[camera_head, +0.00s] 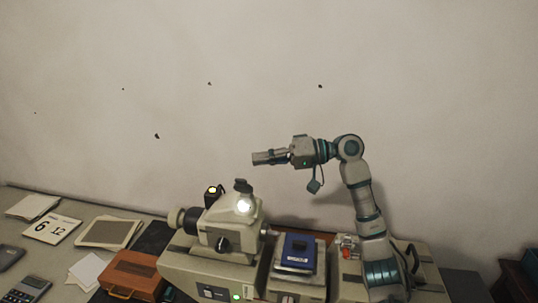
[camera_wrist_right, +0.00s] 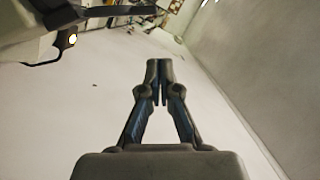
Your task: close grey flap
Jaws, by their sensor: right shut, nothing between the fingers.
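My right gripper (camera_head: 258,158) is raised in front of the wall, above the bench equipment, and points left. Its fingers are together and empty; they also show shut in the right wrist view (camera_wrist_right: 160,70). A grey bench machine (camera_head: 215,265) with a lit lamp head stands below the gripper, apart from it. To its right is a grey unit with a blue panel (camera_head: 299,252) on its top. I cannot tell for certain which grey part is the flap, or whether it is open. My left gripper is not in view.
The space around my raised gripper is clear.

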